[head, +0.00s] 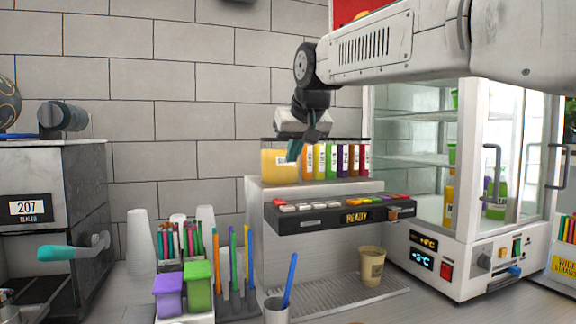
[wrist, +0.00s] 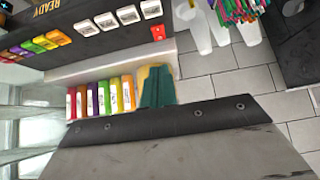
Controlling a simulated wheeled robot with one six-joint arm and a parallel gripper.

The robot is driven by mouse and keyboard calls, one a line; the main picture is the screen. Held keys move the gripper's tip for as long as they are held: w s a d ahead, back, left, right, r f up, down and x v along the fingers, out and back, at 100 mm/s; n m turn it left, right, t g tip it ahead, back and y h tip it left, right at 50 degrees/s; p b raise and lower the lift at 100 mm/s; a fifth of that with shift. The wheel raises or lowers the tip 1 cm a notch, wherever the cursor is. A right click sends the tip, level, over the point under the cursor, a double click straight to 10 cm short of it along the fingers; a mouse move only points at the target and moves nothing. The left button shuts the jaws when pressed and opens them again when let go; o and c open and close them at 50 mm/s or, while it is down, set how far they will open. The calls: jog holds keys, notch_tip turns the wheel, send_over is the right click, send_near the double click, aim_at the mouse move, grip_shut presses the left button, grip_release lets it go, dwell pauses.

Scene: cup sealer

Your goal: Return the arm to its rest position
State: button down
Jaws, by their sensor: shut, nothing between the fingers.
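My gripper (head: 293,152) is in the upper middle of the head view, with its teal fingers pointing down in front of the dispenser's yellow container (head: 279,167). The fingers are shut and empty. In the wrist view the teal fingers (wrist: 157,88) show together, beside a row of coloured bottles (wrist: 100,97). My arm reaches in from the upper right of the head view. I cannot tell whether the fingers touch the container.
The dispenser's button panel (head: 340,212) reads READY. A tan cup (head: 371,266) stands on its drip tray (head: 325,296). A glass-door fridge (head: 425,200) stands right. A sealer (head: 60,215) with a teal handle is left. Straws and white cups (head: 142,240) crowd the counter between.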

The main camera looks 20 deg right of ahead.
jog(key=shift+s+r, duration=0.35)
jog(key=shift+s, duration=0.15)
jog(key=s+f+g, duration=0.6)
jog(key=s+f, duration=2.3)
jog(key=s, duration=0.4)
jog(key=shift+s+g, duration=0.25)
jog(key=shift+g, duration=0.15)
